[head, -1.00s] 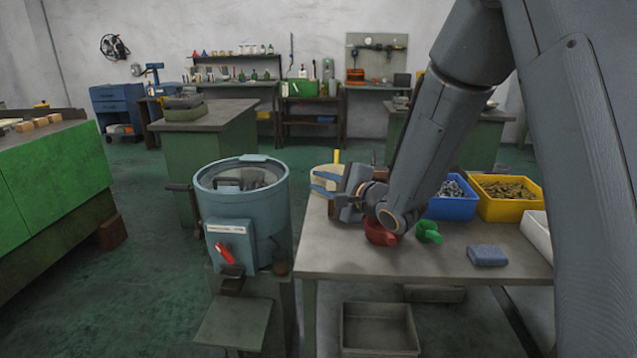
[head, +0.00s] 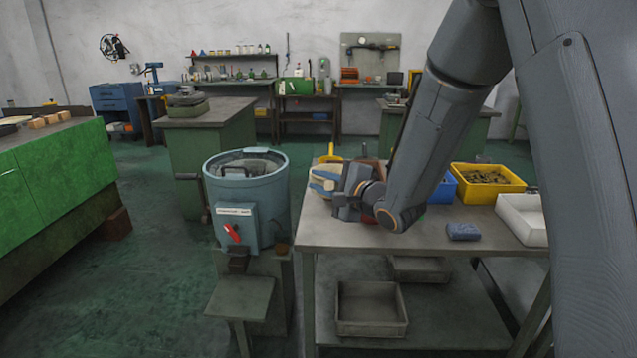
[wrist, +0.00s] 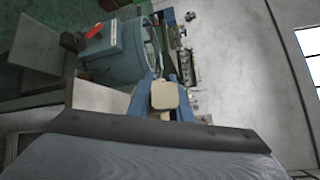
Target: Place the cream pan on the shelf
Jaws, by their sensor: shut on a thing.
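My wrist hides part of the pan in the head view. The workbench has a lower shelf (head: 455,318). A wall shelf (head: 235,57) with small bottles is at the back. I cannot tell which one the task means.
A blue-grey drum machine (head: 245,195) stands just left of the workbench. A yellow bin (head: 487,180), a white bin (head: 522,218) and a blue block (head: 463,231) are on the bench. Metal trays (head: 371,308) occupy part of its lower shelf. Green floor (head: 120,270) is free at left.

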